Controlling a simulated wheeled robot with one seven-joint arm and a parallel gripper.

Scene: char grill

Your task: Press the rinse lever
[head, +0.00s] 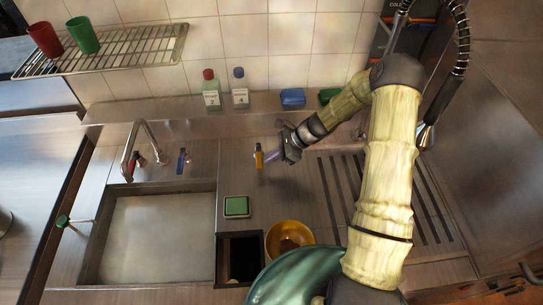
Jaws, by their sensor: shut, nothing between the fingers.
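No label reading "rinse" is legible. A small upright yellow handle (258,157) with a dark tip stands on the steel counter behind the sink. My gripper (273,156) is shut and empty, just right of this handle, pointing left at it; I cannot tell whether they touch. A similar blue-purple handle (182,161) stands further left, near the tap (134,146). A black coiled spray hose (463,40) hangs at the right, its spray head (424,135) behind my arm. I cannot tell which part is the rinse lever.
The sink basin (100,235) lies at the left. A green sponge (237,206), a square opening (219,260) and a yellow bowl (275,245) lie in front of the gripper. Two bottles (211,95) (240,95) stand on the back ledge. A grooved drainboard (437,222) is at right.

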